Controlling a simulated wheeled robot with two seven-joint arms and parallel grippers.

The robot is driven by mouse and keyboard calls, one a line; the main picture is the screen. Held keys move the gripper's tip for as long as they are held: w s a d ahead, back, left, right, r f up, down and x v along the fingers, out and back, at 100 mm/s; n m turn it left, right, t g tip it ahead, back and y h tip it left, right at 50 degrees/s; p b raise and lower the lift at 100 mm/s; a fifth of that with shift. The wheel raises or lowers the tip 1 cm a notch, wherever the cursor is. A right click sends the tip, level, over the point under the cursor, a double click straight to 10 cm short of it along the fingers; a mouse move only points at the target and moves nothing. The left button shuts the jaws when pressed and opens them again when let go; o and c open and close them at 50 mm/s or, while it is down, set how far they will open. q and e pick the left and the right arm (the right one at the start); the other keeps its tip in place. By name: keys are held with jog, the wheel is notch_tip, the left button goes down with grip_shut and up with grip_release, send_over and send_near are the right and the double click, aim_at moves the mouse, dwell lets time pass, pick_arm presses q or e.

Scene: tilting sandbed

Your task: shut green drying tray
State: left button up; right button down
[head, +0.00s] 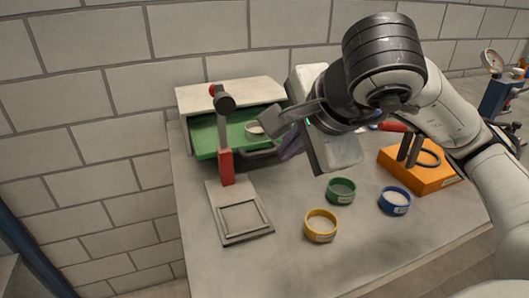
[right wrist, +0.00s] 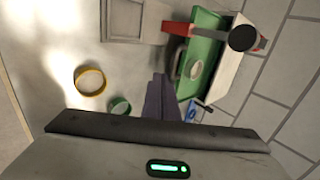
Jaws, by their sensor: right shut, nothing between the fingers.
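The green drying tray (head: 203,137) is a drawer pulled out of a pale cabinet (head: 230,94) against the back wall. A small white dish (head: 254,127) sits in it, and a dark handle (head: 262,153) is on its front. The tray also shows in the right wrist view (right wrist: 204,48). My right gripper (head: 270,121) is shut and empty, with its tips over the tray's right part, close to the dish in the picture. I cannot tell whether it touches anything. My right arm hides the area to the right. My left gripper is not in view.
A press-like stand with a red grip (head: 226,167) and square base frame (head: 240,218) stands before the tray. Yellow (head: 321,226), green (head: 341,190) and blue (head: 396,201) rings or dishes lie right of it. An orange block (head: 420,168) stands farther right. The front table is clear.

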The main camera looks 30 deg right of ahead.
jog(key=x, duration=0.3)
jog(key=w+r+x, duration=0.1)
jog(key=x, duration=0.6)
jog(key=shift+w+d, duration=0.25)
jog(key=shift+w, duration=0.2)
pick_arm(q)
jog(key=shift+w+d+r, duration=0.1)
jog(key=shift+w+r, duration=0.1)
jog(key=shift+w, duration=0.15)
pick_arm(e)
jog(key=shift+w, duration=0.1)
